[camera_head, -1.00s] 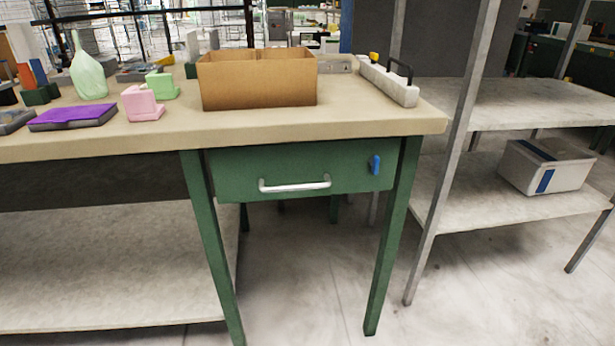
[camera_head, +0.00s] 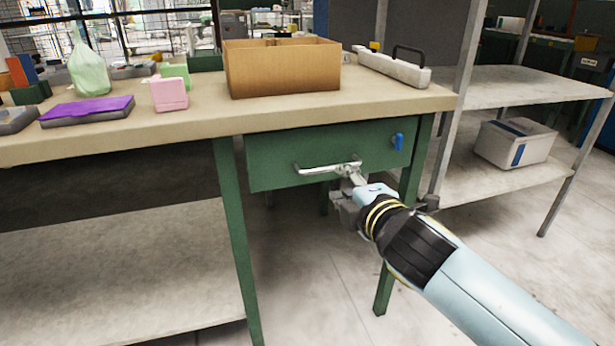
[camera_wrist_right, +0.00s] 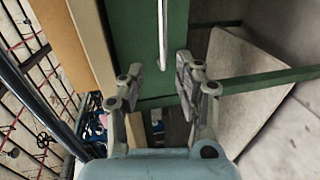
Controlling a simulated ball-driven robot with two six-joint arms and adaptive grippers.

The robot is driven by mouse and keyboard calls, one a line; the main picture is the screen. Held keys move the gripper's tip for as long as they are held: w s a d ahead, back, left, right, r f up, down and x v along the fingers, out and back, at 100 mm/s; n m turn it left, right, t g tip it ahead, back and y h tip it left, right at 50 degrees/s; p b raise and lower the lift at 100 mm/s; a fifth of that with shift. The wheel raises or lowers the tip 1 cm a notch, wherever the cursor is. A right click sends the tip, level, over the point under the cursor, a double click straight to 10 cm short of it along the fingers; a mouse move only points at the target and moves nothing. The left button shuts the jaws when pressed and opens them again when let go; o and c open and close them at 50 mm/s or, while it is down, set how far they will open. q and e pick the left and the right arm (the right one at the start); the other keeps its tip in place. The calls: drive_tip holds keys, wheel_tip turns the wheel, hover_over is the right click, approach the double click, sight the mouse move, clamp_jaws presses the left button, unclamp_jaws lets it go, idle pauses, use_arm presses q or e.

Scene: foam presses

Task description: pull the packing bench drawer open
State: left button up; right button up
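The green drawer front (camera_head: 275,155) sits under the right end of the packing bench (camera_head: 180,122) and looks shut. Its pale metal bar handle (camera_head: 312,170) runs across the front. My right gripper (camera_head: 350,175) reaches in from the lower right, with its fingertips at the handle's right end. In the right wrist view, my right gripper (camera_wrist_right: 160,75) has its two fingers apart. The handle (camera_wrist_right: 162,35) lies in line with the gap between them; contact cannot be told. The drawer front also shows there (camera_wrist_right: 130,40). My left gripper is not in view.
An open cardboard box (camera_head: 282,75) and a white power strip (camera_head: 390,68) lie on the bench. A grey shelf rack (camera_head: 535,85) stands close at the right. Open floor lies below the drawer.

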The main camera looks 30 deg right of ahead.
sight(326, 170)
drive_tip(key=x, duration=0.4)
drive_tip(key=shift+w+d+f, duration=0.15)
drive_tip(key=shift+d+f, duration=0.05)
drive_tip(key=shift+f, duration=0.1)
drive_tip(key=b+x, duration=0.1)
drive_tip(key=x, duration=0.4)
drive_tip(key=shift+w+f, duration=0.1)
drive_tip(key=shift+w, duration=0.15)
drive_tip(key=shift+w+b, duration=0.3)
drive_tip(key=shift+w, duration=0.1)
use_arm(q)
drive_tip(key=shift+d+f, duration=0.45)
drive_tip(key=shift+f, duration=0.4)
use_arm(e)
drive_tip(key=shift+d, duration=0.1)
clamp_jaws()
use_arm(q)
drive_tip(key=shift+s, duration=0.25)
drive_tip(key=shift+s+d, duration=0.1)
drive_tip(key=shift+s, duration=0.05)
